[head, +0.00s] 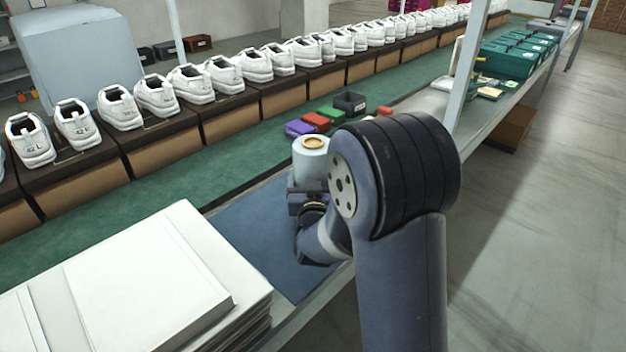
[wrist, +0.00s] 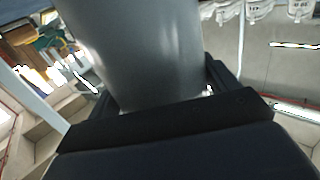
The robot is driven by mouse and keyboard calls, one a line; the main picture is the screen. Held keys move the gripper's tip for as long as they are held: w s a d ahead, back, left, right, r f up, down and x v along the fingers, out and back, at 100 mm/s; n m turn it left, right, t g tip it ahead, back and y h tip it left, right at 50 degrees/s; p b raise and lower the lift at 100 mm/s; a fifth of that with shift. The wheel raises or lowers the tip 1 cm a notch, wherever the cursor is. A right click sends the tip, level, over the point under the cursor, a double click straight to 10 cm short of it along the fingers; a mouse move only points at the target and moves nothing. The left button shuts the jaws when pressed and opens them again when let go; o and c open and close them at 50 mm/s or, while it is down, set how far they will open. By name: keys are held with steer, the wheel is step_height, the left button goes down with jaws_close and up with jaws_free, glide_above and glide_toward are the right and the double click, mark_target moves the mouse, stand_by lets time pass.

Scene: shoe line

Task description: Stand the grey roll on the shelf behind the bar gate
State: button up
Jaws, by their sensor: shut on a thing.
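The grey roll (head: 310,165) is upright in the head view, with a tan ring at its top. My gripper (head: 308,192) is shut on the roll's lower part, over the blue mat (head: 262,240). In the wrist view the roll (wrist: 140,50) fills the upper middle as a smooth grey cylinder between the fingers of my gripper (wrist: 155,95). My arm hides part of the bench to the right of the roll. I cannot make out the shelf or the bar gate for certain in either view.
White boxes or boards (head: 150,275) are stacked at the near left. A green belt (head: 170,185) runs behind, with white shoes (head: 195,82) on brown boxes. Small coloured boxes (head: 316,121) lie just behind the roll. A pale post (head: 468,60) stands right of my arm.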

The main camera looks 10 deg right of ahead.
steer(key=shift+f, duration=0.1)
steer(key=o, duration=1.3)
